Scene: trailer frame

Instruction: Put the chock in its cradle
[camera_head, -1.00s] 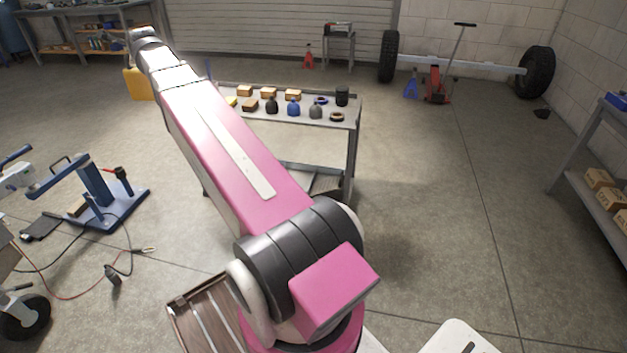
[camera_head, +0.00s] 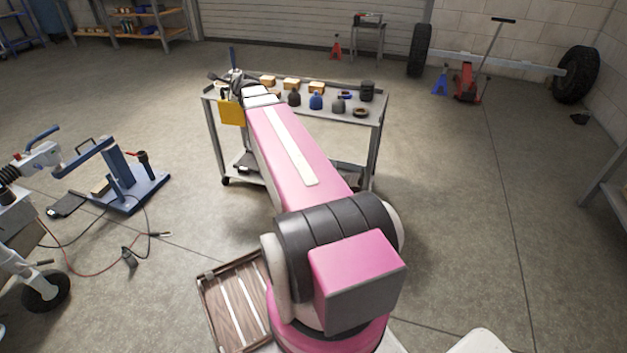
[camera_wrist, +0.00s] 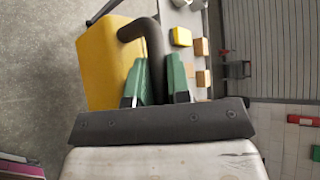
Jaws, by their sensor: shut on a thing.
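The chock (camera_head: 232,112) is a yellow block. In the wrist view the chock (camera_wrist: 105,60) has a dark bent handle (camera_wrist: 155,55). My gripper (camera_wrist: 158,82) has green fingertips, shut on that handle. In the head view the chock hangs at the left end of the grey cart, and my arm hides most of the gripper. I cannot make out the cradle for certain in either view.
The grey cart (camera_head: 372,122) carries wooden blocks, dark and blue bottles, a black can and rings. A blue stand (camera_head: 130,185) with cables is on the floor at left. An axle with wheels (camera_head: 575,75) stands at back right.

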